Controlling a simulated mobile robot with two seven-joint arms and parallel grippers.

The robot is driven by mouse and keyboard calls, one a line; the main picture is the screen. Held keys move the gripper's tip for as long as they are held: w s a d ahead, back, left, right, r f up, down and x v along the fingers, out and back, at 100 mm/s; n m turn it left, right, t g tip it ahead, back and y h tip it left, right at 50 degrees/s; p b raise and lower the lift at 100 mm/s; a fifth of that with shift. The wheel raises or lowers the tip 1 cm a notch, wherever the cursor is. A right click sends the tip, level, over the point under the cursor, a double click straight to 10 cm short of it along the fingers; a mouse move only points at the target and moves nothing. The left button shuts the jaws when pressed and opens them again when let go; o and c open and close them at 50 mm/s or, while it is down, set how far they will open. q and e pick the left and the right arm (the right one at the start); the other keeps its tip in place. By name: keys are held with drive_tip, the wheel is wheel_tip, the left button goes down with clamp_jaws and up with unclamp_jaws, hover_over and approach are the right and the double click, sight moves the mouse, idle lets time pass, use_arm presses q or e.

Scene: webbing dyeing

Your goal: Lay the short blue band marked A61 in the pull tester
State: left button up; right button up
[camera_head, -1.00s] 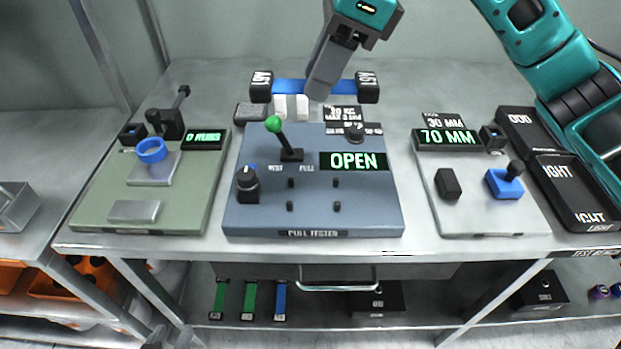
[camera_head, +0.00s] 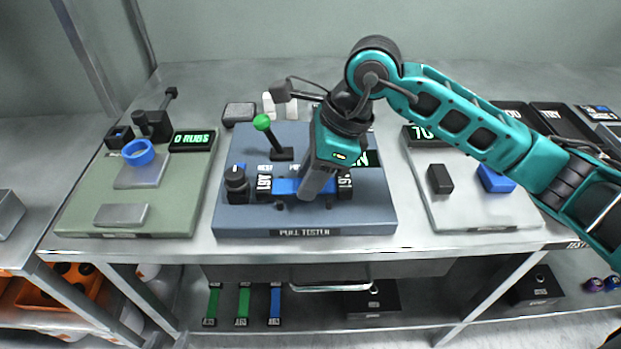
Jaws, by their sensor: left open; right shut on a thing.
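The short blue band (camera_head: 287,187) has black end blocks marked A61 and runs left to right, low over the front of the blue-grey pull tester (camera_head: 235,217). My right gripper (camera_head: 314,194) is shut on the band right of its middle. I cannot tell whether the band touches the tester's bed or pegs. Small pegs show just in front of it. The tester's green-knobbed lever (camera_head: 263,122) stands upright behind the band's left part. My gripper and wrist hide most of the tester's display. My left gripper is not in view.
A green rub station (camera_head: 80,215) with a blue ring (camera_head: 138,152) stands left. A pale gauge station (camera_head: 460,212) with a blue block (camera_head: 495,178) stands right. Black trays (camera_head: 560,118) lie at the back right. Green and blue bands (camera_head: 275,303) lie on the lower shelf.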

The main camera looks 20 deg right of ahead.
drive_tip(key=shift+f, duration=0.55)
drive_tip(key=shift+f, duration=0.2)
drive_tip(key=o, duration=1.1)
drive_tip(key=shift+c, duration=0.2)
drive_tip(key=shift+r, duration=0.1)
drive_tip(key=shift+d+r, duration=0.1)
drive_tip(key=shift+r, duration=0.25)
drive_tip(key=v, duration=1.1)
drive_tip(key=shift+r, duration=0.25)
drive_tip(key=shift+s+d, duration=0.1)
drive_tip(key=shift+d, duration=0.05)
